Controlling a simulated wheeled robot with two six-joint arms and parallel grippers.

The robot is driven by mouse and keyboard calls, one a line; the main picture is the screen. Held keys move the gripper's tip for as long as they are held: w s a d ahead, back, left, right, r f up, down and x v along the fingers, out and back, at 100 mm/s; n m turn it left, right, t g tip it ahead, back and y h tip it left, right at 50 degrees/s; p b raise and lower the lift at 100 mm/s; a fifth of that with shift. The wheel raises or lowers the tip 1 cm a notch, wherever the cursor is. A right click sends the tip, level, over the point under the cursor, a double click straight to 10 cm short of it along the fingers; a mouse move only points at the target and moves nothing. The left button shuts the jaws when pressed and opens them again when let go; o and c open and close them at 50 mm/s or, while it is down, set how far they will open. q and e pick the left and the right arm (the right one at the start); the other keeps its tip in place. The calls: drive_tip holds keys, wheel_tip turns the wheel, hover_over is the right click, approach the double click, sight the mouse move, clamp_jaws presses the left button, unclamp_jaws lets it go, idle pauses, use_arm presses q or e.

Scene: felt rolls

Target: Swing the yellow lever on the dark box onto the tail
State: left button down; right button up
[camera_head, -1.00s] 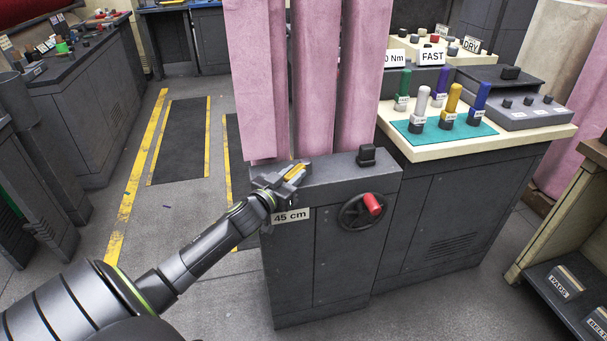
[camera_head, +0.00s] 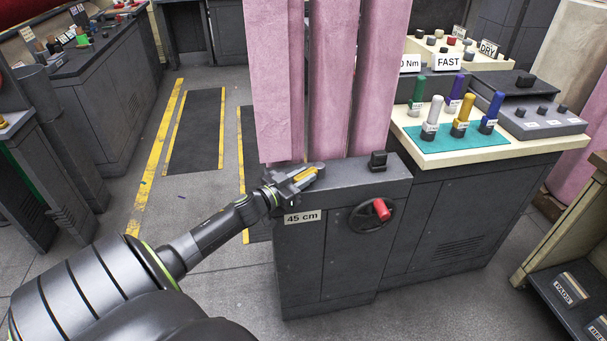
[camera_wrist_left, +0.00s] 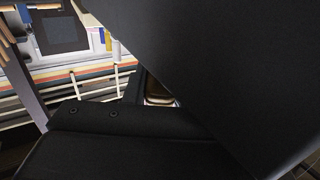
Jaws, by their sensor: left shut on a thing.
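The dark box (camera_head: 345,195) stands mid-picture in the head view, with a 45 cm label on its front. The yellow lever (camera_head: 305,175) lies low over the left end of its top, slanting up to the right. My left gripper (camera_head: 308,173) is shut on the yellow lever, and its jaws hide part of it. Pink felt (camera_head: 330,80) hangs in tall lengths just behind the box top; I cannot tell which part is the tail. The left wrist view is mostly dark surfaces, and I cannot make out the lever there. My right gripper is not in view.
A handwheel with a red knob (camera_head: 382,209) is on the box front, and a small black block (camera_head: 378,160) is on its top right. A bench with a teal mat (camera_head: 455,138) and several coloured handles adjoins on the right. Open floor (camera_head: 190,215) lies left.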

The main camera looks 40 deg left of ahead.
sight(294, 182)
use_arm(q)
drive_tip(key=shift+w+a+r, duration=0.1)
drive_tip(key=shift+w+r, duration=0.05)
drive_tip(key=shift+r, duration=0.1)
drive_tip(key=c, duration=1.4)
unclamp_jaws()
drive_tip(key=shift+o, duration=1)
drive_tip(key=shift+f, duration=0.15)
drive_tip(key=shift+s+f, duration=0.1)
drive_tip(key=shift+s, duration=0.1)
drive_tip(key=shift+s, duration=0.2)
drive_tip(key=s, duration=0.1)
drive_tip(key=s+b, duration=0.1)
drive_tip(key=s, duration=0.3)
drive_tip(key=shift+a, duration=0.25)
drive_tip(key=s+a+p, duration=0.1)
drive_tip(key=s+p, duration=0.2)
drive_tip(key=s, duration=0.8)
drive_tip(key=shift+s+a, duration=0.15)
drive_tip(key=shift+s, duration=0.2)
